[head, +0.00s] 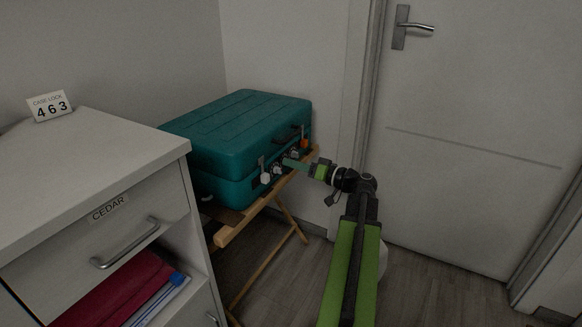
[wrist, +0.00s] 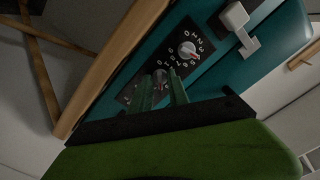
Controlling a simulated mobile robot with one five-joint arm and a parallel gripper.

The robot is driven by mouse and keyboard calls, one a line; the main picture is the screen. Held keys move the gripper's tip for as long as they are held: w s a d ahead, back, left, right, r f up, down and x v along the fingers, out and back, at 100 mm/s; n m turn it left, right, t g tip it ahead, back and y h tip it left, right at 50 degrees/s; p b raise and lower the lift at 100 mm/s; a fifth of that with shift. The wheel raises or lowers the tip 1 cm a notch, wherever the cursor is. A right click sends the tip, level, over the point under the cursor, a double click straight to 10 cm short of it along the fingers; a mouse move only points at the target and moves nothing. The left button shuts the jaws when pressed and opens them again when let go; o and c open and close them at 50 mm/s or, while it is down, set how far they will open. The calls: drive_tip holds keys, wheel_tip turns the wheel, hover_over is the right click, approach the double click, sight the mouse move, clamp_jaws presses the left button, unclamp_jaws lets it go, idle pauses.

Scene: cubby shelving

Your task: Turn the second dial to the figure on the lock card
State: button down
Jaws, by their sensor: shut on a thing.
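The lock card (head: 49,106) reads 463 and stands on the cabinet top at the left. A teal case (head: 228,133) lies on a wooden folding stand, its dials on the front face. My gripper (head: 289,162) reaches in from the right to that face. In the wrist view, my gripper (wrist: 161,84) has its green fingers on either side of a knob, the second dial (wrist: 160,75) from the white latch; they are shut on it. The fingers partly hide its marks. The first dial (wrist: 187,49), black-plated with a silver knob and white marks, is uncovered. Its setting is too small to read.
A white latch (wrist: 237,18) sits beside the first dial, and an orange tag (head: 305,143) hangs near the case handle. The stand's wooden rail (head: 262,205) runs below the dials. A cabinet (head: 150,160) labelled CEDAR is at the left; a door (head: 470,130) is at the right.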

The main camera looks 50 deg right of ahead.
drive_tip(key=shift+d+m, duration=0.1)
drive_tip(key=shift+m, duration=0.9)
drive_tip(key=c, duration=1.6)
unclamp_jaws()
drive_tip(key=v, duration=1.7)
drive_tip(key=shift+s, duration=0.3)
